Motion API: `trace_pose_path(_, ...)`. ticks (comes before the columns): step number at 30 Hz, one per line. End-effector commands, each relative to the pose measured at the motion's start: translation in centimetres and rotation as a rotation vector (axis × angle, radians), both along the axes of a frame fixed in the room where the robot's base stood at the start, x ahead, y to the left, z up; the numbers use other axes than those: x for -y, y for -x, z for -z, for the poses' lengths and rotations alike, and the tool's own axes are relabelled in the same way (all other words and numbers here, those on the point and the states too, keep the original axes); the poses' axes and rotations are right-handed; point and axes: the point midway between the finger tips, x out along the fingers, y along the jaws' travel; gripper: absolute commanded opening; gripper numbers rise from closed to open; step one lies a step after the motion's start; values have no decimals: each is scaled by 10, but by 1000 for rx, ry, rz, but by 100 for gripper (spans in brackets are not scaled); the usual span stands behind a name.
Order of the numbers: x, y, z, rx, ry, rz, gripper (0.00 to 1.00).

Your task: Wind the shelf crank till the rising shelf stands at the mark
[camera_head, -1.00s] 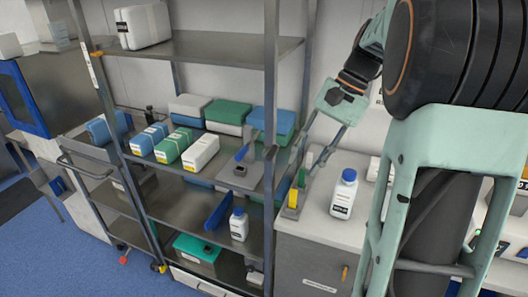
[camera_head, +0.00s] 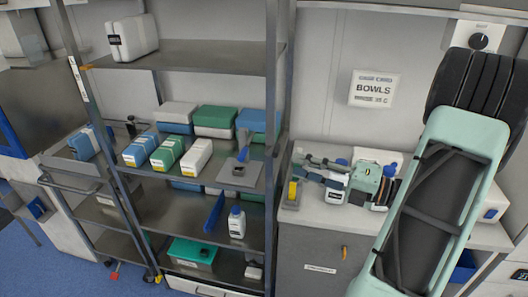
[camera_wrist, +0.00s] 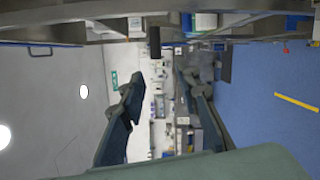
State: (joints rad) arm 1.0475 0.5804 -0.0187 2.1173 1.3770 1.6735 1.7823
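The metal shelf rack has a top shelf (camera_head: 185,54) bearing one white box; a small orange pointer (camera_head: 86,67) at its left end sits near the upper part of a white marked strip (camera_head: 80,82) on the left post. A grey plate with a blue lever (camera_head: 242,155) is at the middle shelf's right end. A grey block with a yellow handle (camera_head: 292,190) stands on the counter. I cannot tell which is the crank.
Blue, green and white boxes (camera_head: 168,153) fill the middle shelf. A lower shelf holds a small bottle (camera_head: 236,222) and a blue panel. A trolley (camera_head: 95,183) stands left of the rack.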

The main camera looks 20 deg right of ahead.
Motion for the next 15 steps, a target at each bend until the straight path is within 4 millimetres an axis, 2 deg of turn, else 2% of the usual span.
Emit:
trace_pose_path(3,19,3,0,-68,-161,94,30)
trace_pose_path(6,27,4,0,-93,-227,129,30)
trace_pose_path(11,21,-6,-2,-99,-245,135,30)
trace_pose_path(15,7,-26,-4,-100,-243,130,30)
